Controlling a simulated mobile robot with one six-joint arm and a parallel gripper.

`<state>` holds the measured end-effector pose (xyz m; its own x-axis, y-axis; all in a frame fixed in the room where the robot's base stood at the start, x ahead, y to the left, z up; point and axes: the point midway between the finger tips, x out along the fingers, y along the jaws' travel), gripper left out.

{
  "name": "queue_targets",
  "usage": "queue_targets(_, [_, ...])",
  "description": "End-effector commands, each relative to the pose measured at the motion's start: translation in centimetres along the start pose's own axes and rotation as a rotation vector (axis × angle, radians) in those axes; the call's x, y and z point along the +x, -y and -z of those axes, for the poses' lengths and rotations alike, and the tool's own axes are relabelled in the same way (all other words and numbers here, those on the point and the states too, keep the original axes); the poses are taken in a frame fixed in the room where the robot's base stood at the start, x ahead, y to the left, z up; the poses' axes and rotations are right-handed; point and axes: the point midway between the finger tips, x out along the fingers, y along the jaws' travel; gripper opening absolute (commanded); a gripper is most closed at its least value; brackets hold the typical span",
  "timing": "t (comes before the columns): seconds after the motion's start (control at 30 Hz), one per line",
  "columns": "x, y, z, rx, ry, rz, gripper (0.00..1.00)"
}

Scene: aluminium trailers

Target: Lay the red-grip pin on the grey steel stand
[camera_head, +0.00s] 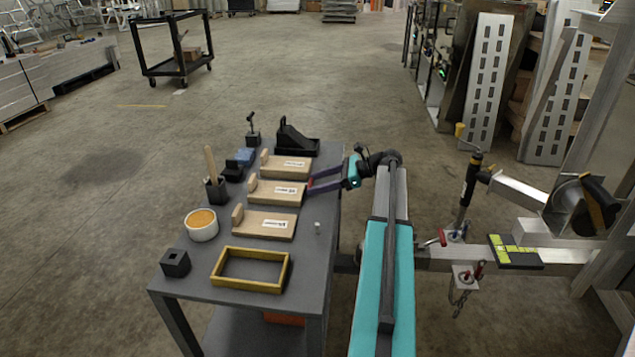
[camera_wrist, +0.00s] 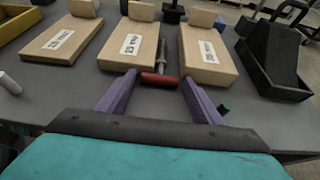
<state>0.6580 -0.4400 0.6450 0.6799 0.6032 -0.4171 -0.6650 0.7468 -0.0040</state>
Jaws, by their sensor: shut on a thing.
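The red-grip pin (camera_wrist: 160,79) lies crosswise between my fingertips in the wrist view, its grey shaft pointing away between two wooden boards. My gripper (camera_head: 311,185) has purple fingers and is shut on the red grip, at the right edge of the grey steel stand (camera_head: 318,259) in the head view. The stand's grey top also shows in the wrist view (camera_wrist: 80,82). The pin is low over the top near the boards; I cannot tell whether it touches.
Several labelled wooden boards (camera_head: 264,225) lie on the stand, with a black holder (camera_head: 297,143) behind. A yellow frame (camera_head: 250,287), a white tub (camera_head: 201,231) and a black block (camera_head: 175,263) are nearer. A small white cylinder (camera_head: 318,228) stands near the right edge. The trailer coupling (camera_head: 470,258) is right.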

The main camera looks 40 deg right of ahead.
Motion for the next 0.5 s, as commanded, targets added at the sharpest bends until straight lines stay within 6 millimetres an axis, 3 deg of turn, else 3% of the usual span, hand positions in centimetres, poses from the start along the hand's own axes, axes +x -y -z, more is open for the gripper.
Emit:
queue_targets(0.37, [0.60,-0.15,1.21,0.003,-0.010,-0.004,0.14])
queue_targets(0.4, [0.64,-0.16,1.26,0.003,-0.011,-0.004,0.67])
queue_targets(0.5, [0.71,-0.24,1.31,0.003,-0.011,-0.007,0.79])
